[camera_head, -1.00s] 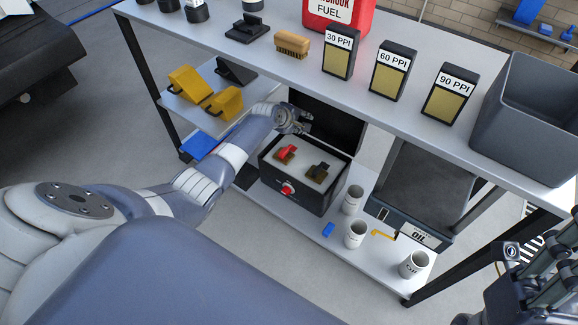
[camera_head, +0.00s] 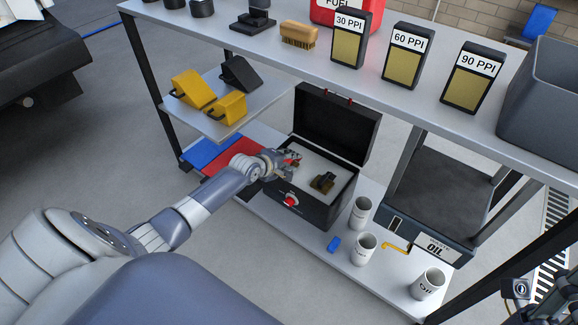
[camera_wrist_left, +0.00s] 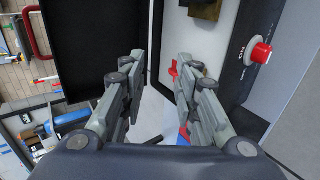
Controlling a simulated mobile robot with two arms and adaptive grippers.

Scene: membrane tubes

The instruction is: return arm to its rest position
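My left arm reaches down to the lower shelf, with its left gripper (camera_head: 282,162) at the left side of the open black box (camera_head: 310,208). In the left wrist view the left gripper's fingers (camera_wrist_left: 160,72) are spread apart and nothing is seen held between them. A small red part (camera_wrist_left: 173,70) shows beside the right finger, partly hidden by it. In the head view a dark and brown part (camera_head: 323,182) sits on the box's white inside. My right gripper (camera_head: 556,305) is at the lower right corner, cut off by the frame.
The box's lid (camera_head: 335,125) stands open behind. A red knob (camera_head: 291,200) is on its front. White cups (camera_head: 362,245), a small blue block (camera_head: 334,244) and an oil tray (camera_head: 440,195) are to the right. The upper shelf (camera_head: 280,62) overhangs behind. Yellow wedges (camera_head: 228,106) lie left.

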